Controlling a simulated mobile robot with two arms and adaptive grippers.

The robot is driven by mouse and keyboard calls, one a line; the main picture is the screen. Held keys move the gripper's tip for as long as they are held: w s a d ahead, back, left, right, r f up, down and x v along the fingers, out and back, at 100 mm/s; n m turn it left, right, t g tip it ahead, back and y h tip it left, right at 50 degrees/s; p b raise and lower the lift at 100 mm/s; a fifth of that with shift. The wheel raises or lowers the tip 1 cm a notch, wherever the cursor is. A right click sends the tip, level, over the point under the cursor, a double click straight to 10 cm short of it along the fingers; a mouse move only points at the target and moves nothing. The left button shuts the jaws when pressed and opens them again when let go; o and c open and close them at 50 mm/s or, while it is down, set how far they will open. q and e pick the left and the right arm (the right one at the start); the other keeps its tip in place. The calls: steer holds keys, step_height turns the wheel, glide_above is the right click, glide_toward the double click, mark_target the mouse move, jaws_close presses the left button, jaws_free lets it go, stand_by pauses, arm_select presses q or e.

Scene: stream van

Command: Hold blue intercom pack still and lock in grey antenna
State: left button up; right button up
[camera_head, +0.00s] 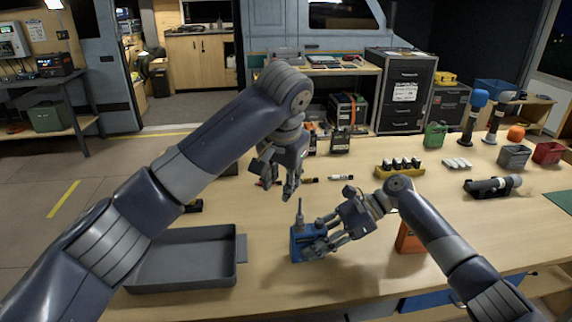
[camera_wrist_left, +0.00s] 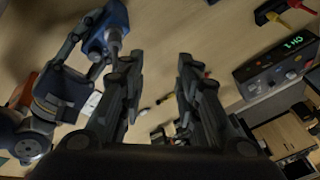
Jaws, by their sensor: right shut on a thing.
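The blue intercom pack (camera_head: 302,249) stands upright on the table near the front middle. A grey antenna (camera_head: 300,212) sticks up from its top; I cannot tell whether it is locked in. My right gripper (camera_head: 312,246) is shut on the pack from its right side. My left gripper (camera_head: 279,194) is open and empty, above and behind the pack, apart from the antenna. In the left wrist view, its two fingers (camera_wrist_left: 160,55) are spread with nothing between them. That view also shows the blue pack (camera_wrist_left: 105,24) and my right gripper (camera_wrist_left: 75,70) at upper left.
An empty grey tray (camera_head: 184,285) lies left of the pack. An orange thing (camera_head: 408,238) stands behind my right forearm.

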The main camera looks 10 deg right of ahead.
mark_target(299, 214)
arm_select(q)
steer(key=s+r+m+g+h, duration=0.3)
steer(key=r+m, duration=0.2)
steer(key=r, duration=0.1)
steer(key=x, duration=1.2)
steer(key=shift+d, duration=0.25)
steer(key=shift+s, duration=0.1)
jaws_close()
